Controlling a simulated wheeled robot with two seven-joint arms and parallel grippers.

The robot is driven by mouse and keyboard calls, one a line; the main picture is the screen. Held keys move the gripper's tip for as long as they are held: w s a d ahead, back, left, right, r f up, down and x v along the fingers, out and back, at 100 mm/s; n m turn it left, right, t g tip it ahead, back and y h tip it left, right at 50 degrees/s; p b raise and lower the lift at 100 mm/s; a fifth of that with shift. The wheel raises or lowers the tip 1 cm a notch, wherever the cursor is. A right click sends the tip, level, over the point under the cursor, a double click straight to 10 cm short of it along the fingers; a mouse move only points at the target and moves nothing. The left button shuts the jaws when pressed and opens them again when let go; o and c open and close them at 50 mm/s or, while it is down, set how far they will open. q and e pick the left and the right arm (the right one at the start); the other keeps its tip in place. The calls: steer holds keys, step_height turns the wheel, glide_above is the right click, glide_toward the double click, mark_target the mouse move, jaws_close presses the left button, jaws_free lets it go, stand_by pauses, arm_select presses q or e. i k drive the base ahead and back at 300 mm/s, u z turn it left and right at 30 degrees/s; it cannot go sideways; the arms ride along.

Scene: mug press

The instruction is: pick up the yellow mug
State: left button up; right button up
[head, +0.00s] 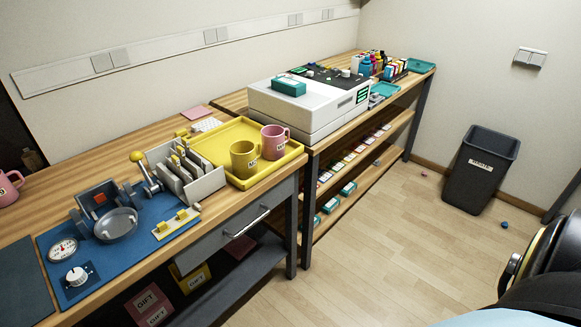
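Neither of my grippers shows in the head view. A dark rounded part at the lower right looks like part of my own body.
A grey divided holder (207,185) stands just left of the tray. A press on a blue mat (137,242) is further left, with another pink mug (8,188) behind. A large white machine (300,112) stands right of the tray. The floor (400,230) in front is mostly clear.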

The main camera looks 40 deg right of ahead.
mark_target(248, 157)
steer(key=u, duration=0.3)
steer(key=k, duration=0.2)
steer(key=z, duration=1.15)
steer(key=i, duration=0.8)
steer(key=u, duration=0.6)
